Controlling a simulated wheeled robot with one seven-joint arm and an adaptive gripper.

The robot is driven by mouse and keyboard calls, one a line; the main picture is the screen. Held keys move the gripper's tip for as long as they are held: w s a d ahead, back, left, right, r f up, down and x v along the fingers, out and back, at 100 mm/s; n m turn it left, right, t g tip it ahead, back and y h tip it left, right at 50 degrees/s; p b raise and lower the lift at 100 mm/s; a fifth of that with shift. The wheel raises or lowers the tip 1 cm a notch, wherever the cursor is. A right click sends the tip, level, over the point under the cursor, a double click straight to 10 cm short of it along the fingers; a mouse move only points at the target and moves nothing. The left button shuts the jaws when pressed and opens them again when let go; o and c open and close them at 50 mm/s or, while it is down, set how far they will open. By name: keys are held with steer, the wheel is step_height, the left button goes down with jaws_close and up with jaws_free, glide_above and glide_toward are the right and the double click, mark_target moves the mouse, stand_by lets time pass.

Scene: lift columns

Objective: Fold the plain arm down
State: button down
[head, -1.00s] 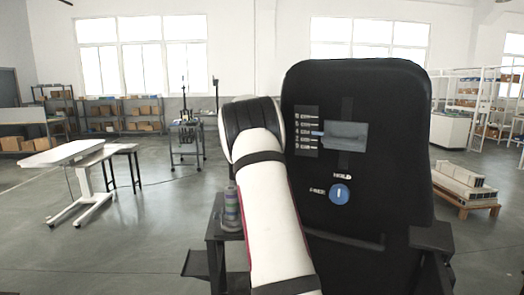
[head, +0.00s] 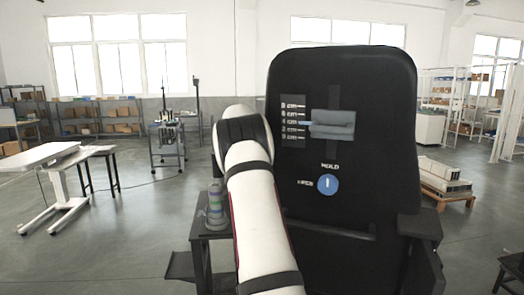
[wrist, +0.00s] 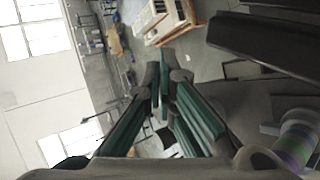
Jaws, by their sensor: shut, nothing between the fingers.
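A tall black seat-like back (head: 385,130) stands upright in front of me in the head view. It bears a scale panel, a grey window and a blue knob (head: 328,185) under the word HOLD. A dark arm or ledge (head: 420,226) sticks out at its right side. A dark ledge (head: 207,232) at its left carries a striped can (head: 216,207). My gripper (wrist: 164,82) shows in the wrist view, teal fingers together and empty. My arm hides it in the head view. Two dark bars (wrist: 265,45) lie at the wrist view's upper right, apart from the fingers.
A white table (head: 40,156) stands at the left and a wheeled stand (head: 167,145) behind. A pallet with boxes (head: 445,180) lies at the right. A dark low table (head: 512,268) shows at the lower right corner. Grey floor between them is open.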

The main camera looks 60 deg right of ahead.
steer(key=v, duration=1.2)
steer(key=s+a+r+m+t+y, duration=0.1)
steer(key=s+a+t+y, duration=0.15)
steer(key=a, duration=1.55)
steer(key=s+a+m+t+y, duration=0.1)
steer(key=s+a+y, duration=0.3)
steer(key=a, duration=1.3)
steer(key=s+a+f+y, duration=0.2)
steer(key=s+a+f, duration=0.2)
steer(key=s+a, duration=0.5)
steer(key=s+a+f+y, duration=0.3)
steer(key=s+a+f, duration=0.2)
steer(key=s+a, duration=0.5)
steer(key=a, duration=0.4)
steer(key=shift+f, duration=0.35)
steer(key=shift+g, duration=0.25)
